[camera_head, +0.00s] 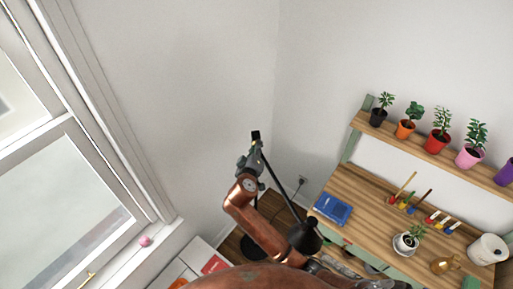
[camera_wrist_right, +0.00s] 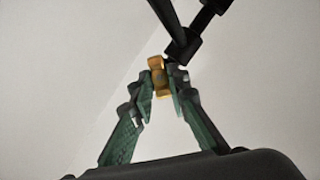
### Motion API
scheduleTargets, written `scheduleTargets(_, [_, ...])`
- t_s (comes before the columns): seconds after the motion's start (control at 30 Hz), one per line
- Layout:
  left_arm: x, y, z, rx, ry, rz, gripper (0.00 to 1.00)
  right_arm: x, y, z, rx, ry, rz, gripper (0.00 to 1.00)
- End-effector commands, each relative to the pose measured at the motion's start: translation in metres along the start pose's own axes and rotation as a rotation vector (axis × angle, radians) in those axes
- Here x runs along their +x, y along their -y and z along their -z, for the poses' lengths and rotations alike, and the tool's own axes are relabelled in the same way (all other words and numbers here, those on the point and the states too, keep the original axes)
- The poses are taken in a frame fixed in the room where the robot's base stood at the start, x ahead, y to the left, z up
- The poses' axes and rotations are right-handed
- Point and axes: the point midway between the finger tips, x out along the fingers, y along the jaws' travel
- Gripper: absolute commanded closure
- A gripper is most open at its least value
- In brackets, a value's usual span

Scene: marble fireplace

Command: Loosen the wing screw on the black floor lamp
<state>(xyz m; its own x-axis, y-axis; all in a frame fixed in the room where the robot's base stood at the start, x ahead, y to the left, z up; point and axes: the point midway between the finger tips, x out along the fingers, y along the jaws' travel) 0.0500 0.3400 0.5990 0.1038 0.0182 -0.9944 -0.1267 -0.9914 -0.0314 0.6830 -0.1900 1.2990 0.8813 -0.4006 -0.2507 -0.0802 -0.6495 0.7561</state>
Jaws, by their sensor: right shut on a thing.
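The black floor lamp stands in the room corner in the head view. Its dark shade (camera_head: 304,237) hangs at the right end of its slanting arm, and its round base (camera_head: 254,247) is on the floor. My right gripper (camera_head: 255,146) is up at the lamp's top joint. In the right wrist view, the gripper's green-padded fingers (camera_wrist_right: 160,88) are closed on the yellow wing screw (camera_wrist_right: 157,74). The black lamp joint (camera_wrist_right: 183,46) is just beyond the screw, with lamp rods rising from it. My left gripper is not in view.
A wooden desk (camera_head: 345,190) with a blue book (camera_head: 332,208), a potted plant (camera_head: 408,238) and tools stands at the right. A shelf (camera_head: 398,131) above it holds several potted plants. A window is at left. A pink object (camera_head: 145,240) sits on its sill.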

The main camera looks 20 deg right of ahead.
Motion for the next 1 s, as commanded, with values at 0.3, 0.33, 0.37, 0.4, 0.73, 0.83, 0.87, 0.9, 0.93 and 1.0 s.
scheduleTargets(0.3, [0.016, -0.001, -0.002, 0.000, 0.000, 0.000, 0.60, 0.001, 0.005, -0.002, -0.277, 0.001, -0.113, 1.00])
scheduleTargets(0.33, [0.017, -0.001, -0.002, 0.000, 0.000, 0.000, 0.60, 0.001, 0.006, -0.002, -0.302, 0.001, -0.125, 1.00])
scheduleTargets(0.37, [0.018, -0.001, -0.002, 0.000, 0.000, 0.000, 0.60, 0.001, 0.006, -0.003, -0.328, 0.001, -0.134, 1.00])
scheduleTargets(0.4, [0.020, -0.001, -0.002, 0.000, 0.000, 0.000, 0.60, 0.001, 0.006, -0.003, -0.359, 0.001, -0.148, 1.00])
scheduleTargets(0.73, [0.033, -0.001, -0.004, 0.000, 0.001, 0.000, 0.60, 0.001, 0.007, -0.003, -0.571, 0.000, -0.235, 1.00])
scheduleTargets(0.83, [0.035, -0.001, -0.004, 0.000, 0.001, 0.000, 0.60, 0.001, 0.007, -0.003, -0.610, 0.000, -0.251, 1.00])
scheduleTargets(0.87, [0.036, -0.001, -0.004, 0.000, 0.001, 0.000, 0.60, 0.001, 0.007, -0.003, -0.621, -0.001, -0.255, 1.00])
scheduleTargets(0.9, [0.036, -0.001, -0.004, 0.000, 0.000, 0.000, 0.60, 0.001, 0.007, -0.003, -0.632, -0.001, -0.260, 1.00])
scheduleTargets(0.93, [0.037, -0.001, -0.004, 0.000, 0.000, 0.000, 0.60, 0.001, 0.007, -0.002, -0.640, -0.001, -0.264, 1.00])
scheduleTargets(1.0, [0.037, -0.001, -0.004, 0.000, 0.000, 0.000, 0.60, 0.001, 0.007, -0.002, -0.654, -0.001, -0.270, 1.00])
